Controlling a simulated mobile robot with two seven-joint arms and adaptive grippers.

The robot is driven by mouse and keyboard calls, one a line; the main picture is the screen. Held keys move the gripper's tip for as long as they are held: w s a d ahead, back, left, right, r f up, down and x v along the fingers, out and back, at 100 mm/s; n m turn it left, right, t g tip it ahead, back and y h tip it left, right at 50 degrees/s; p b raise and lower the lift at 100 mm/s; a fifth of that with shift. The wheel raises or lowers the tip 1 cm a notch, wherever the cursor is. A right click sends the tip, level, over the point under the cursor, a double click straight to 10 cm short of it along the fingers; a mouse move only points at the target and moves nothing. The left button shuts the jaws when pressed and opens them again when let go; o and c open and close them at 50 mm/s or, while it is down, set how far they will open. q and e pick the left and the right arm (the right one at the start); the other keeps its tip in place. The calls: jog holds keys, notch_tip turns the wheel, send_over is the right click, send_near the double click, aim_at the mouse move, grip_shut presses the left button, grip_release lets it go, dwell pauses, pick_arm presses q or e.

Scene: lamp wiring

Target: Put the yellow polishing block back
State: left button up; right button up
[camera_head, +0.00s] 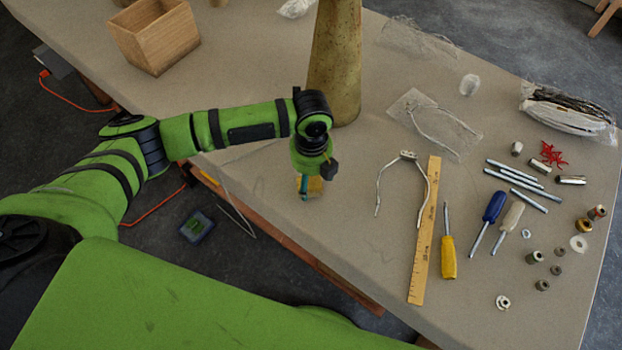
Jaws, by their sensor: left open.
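The yellow polishing block (316,187) is at the front-left edge of the table, partly hidden by my left gripper. My left gripper (308,187) points down right at the block, with a teal part showing beside the block's left side. It is open. I cannot tell whether its fingers touch the block. My right gripper is not in view.
A tall mottled lamp column (336,60) stands just behind my left gripper. A wooden box (155,38) is at the back left. A ruler (425,230), wire harp (407,157), screwdrivers (448,250) and small metal parts lie to the right.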

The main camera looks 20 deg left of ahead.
aim_at(311, 182)
pick_arm(q)
notch_tip(311, 182, up, 11)
jog(key=b, duration=0.2)
jog(key=shift+f, duration=0.2)
jog(key=shift+f, duration=0.1)
dwell(1.3)
